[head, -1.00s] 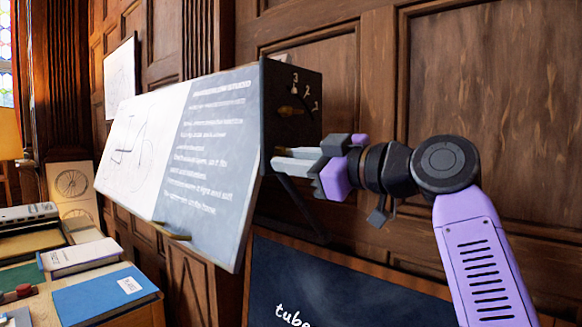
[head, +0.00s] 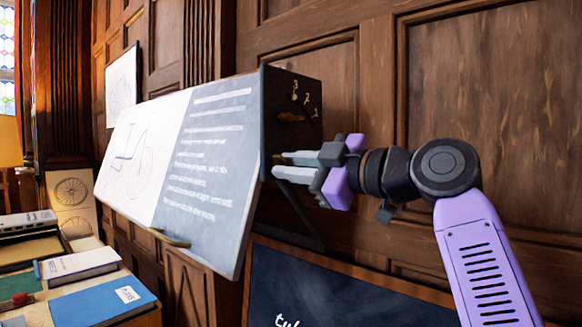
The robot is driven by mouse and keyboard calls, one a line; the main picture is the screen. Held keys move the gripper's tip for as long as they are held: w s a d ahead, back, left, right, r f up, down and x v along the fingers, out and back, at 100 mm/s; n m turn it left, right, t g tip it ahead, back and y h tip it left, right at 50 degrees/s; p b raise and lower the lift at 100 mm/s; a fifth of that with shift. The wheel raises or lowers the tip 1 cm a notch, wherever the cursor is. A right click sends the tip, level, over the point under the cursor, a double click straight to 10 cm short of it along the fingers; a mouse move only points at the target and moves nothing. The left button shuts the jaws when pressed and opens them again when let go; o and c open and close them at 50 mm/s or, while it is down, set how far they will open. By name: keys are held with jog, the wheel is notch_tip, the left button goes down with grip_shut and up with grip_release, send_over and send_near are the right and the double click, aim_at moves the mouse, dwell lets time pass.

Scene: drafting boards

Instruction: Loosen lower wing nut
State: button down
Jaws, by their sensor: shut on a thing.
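The tilted drafting board (head: 215,150) has a dark side panel (head: 290,92) with numerals 1 to 3. A brass wing nut (head: 291,117) sits on this panel below the numerals. My gripper (head: 277,166) reaches in from the right, lower than that nut, with its grey fingertips at the panel's lower front edge. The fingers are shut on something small. The lower wing nut itself is hidden at the fingertips, so I cannot see how it is turned.
A dark brace (head: 298,213) runs below the board. A small brass piece (head: 172,238) sits at the board's bottom edge. A chalkboard (head: 330,285) stands below my arm. Books, one blue (head: 105,301), lie on the table at left. The panelled wall is behind.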

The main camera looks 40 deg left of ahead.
jog(key=shift+f, duration=0.1)
jog(key=c, duration=1.3)
grip_release()
jog(key=shift+s+d+b, duration=0.15)
jog(key=shift+d+b, duration=0.15)
jog(key=shift+d, duration=1.65)
jog(key=shift+s+d+b, duration=0.15)
jog(key=shift+d+b, duration=0.1)
jog(key=shift+d, duration=1.7)
